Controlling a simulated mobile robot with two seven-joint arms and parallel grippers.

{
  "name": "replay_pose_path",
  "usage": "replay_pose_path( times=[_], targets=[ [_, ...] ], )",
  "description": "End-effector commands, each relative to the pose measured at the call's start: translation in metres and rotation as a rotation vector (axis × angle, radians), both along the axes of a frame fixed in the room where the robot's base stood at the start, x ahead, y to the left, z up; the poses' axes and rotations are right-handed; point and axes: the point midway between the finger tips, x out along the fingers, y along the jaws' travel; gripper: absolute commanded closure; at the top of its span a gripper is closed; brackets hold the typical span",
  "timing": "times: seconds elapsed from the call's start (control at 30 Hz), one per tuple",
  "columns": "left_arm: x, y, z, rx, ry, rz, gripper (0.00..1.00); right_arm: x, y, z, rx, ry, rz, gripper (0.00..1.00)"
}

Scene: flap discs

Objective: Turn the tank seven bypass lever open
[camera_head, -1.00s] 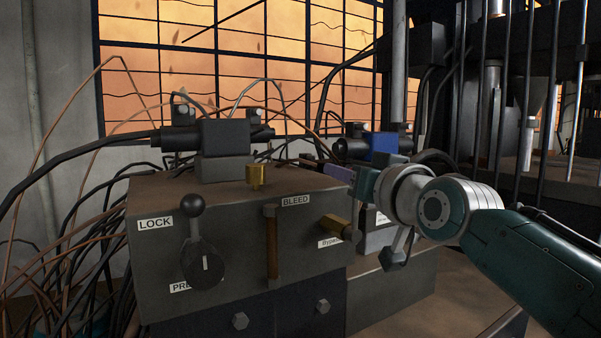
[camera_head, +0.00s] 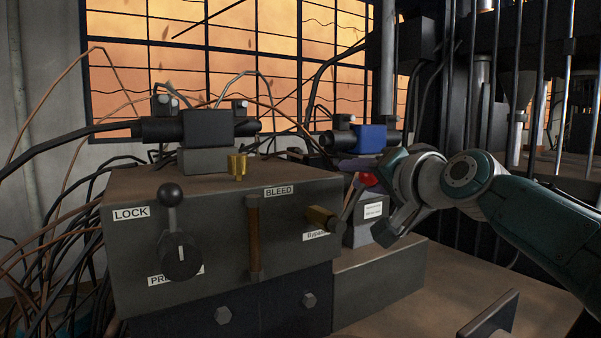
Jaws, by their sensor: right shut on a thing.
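A grey block (camera_head: 215,240) carries a brass fitting (camera_head: 323,217) on its right side, above a label reading "Bypass" (camera_head: 316,236). A grey lever (camera_head: 352,197) slants up from beside this fitting to a red end (camera_head: 368,180). My right gripper (camera_head: 362,170) comes in from the right and is shut at that red end. Its fingers are small and partly merge with the dark background, so the exact grip is hard to see. No "tank seven" marking is readable. My left gripper is not in view.
A blue-topped valve (camera_head: 372,139) stands behind. Cables crowd the left. A dark handle (camera_head: 492,318) is at the lower right.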

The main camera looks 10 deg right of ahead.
Motion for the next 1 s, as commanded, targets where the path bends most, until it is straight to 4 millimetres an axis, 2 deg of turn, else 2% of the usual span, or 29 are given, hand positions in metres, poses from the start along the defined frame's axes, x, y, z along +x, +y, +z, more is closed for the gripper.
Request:
replay_pose_path(
  times=[0.03,0.5,1.0],
  targets=[
    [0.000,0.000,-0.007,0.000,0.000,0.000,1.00,0.001,-0.003,-0.007,0.042,0.017,-0.001,1.00],
    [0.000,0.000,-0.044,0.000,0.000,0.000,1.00,0.008,-0.022,-0.042,0.460,0.167,-0.001,1.00],
    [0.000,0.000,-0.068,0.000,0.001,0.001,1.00,0.009,-0.025,-0.069,0.774,0.282,0.000,1.00]
  ],
)
